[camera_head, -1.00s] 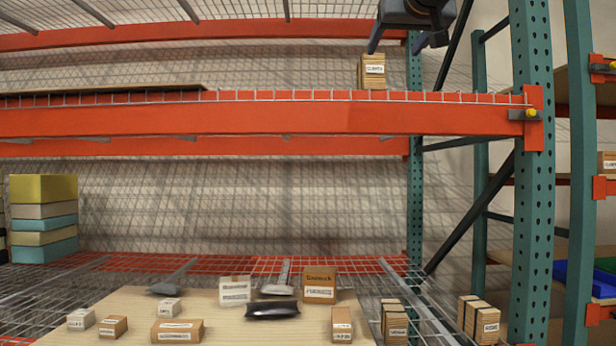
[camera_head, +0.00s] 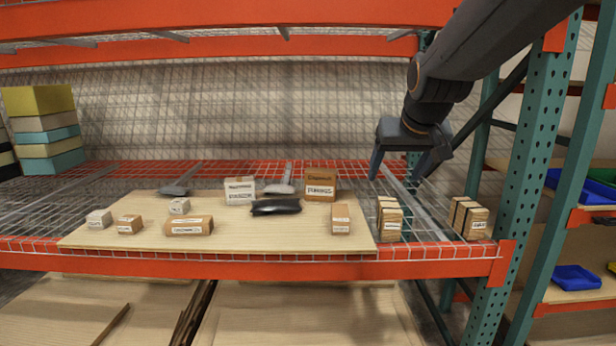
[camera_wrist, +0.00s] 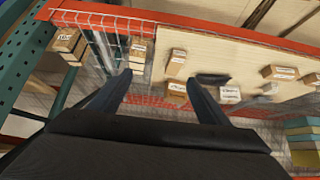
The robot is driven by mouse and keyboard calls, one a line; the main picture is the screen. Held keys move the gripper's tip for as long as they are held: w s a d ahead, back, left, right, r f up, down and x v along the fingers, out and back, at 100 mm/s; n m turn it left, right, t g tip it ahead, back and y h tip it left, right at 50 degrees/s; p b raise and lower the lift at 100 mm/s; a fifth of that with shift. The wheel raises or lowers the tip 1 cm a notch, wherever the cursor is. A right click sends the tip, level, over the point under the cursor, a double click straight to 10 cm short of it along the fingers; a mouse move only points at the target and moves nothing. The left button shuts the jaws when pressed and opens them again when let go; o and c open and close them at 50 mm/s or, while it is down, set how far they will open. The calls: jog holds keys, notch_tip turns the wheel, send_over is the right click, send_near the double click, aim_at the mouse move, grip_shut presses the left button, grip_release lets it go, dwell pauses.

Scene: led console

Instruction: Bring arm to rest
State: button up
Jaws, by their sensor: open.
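My gripper (camera_head: 398,177) hangs from my dark arm at the right of the head view, above the wire shelf and to the right of the wooden board. Its two fingers are spread and point down, with nothing between them. In the wrist view my gripper (camera_wrist: 160,92) shows two dark fingers apart, with shelf wire and part of the board's side beyond them. No object touches the fingers that I can see.
A wooden board (camera_head: 110,236) on the shelf bears several small boxes and a black pouch (camera_head: 275,206). Carton stacks (camera_head: 389,219) and (camera_head: 469,218) stand right of it. An orange beam (camera_head: 160,264) edges the shelf; a green upright (camera_head: 530,170) stands at the right. Coloured boxes (camera_head: 43,130) sit left.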

jog(key=s+f+g, duration=0.7)
jog(key=s+f, duration=1.7)
jog(key=f, duration=0.1)
jog(key=shift+f, duration=0.3)
